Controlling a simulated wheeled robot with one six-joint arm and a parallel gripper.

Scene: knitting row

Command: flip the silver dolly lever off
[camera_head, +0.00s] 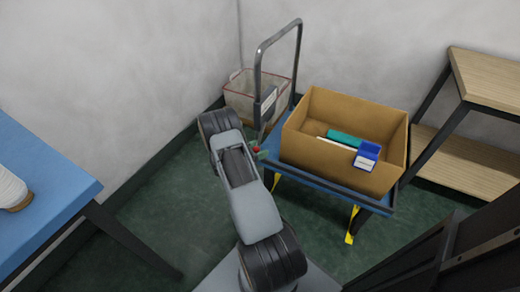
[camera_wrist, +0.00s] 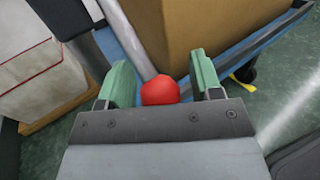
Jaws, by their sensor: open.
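The dolly (camera_head: 340,187) is a blue platform cart with a tall grey push handle (camera_head: 298,48), in the head view's middle right. Its lever shows in the wrist view as a silver rod (camera_wrist: 138,48) ending in a red knob (camera_wrist: 160,91). My gripper (camera_wrist: 160,80) is open, with one green finger on each side of the knob. I cannot tell whether either finger touches it. In the head view the red knob (camera_head: 256,149) is small beside my gripper (camera_head: 262,153), near the handle's foot. The rest of the lever is largely hidden there.
A cardboard box (camera_head: 330,158) with teal and blue items stands on the dolly. A whitish bin (camera_head: 240,90) is in the corner behind. A wooden shelf (camera_head: 485,80) stands right, a blue table (camera_head: 40,180) left. Green floor is free between table and dolly.

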